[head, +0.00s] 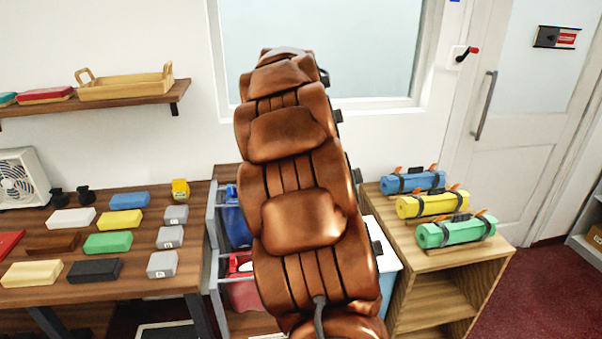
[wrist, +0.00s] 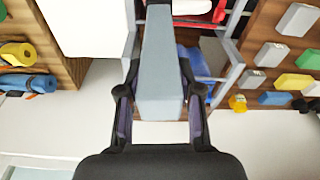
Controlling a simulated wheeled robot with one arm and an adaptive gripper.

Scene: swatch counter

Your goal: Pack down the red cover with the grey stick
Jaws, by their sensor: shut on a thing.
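In the wrist view my gripper (wrist: 160,100) is shut on a grey stick (wrist: 160,50), a long pale block whose far end reaches the top edge of the picture. In the head view my brown arm hides the gripper and the stick. A red piece, probably the red cover (wrist: 205,9), shows at the top of the wrist view beside the stick's far end. Red also shows in the lower part of a grey rack, left of my arm, in the head view (head: 243,294). I cannot tell its full shape, and the stick appears apart from it.
The grey rack (head: 213,262) also holds something blue (head: 235,220). Left, a wooden counter (head: 150,282) bears several coloured blocks and a fan (head: 20,180). Right, a wooden shelf unit (head: 440,262) carries blue, yellow and green rolls. A door stands behind it; red floor is open at the right.

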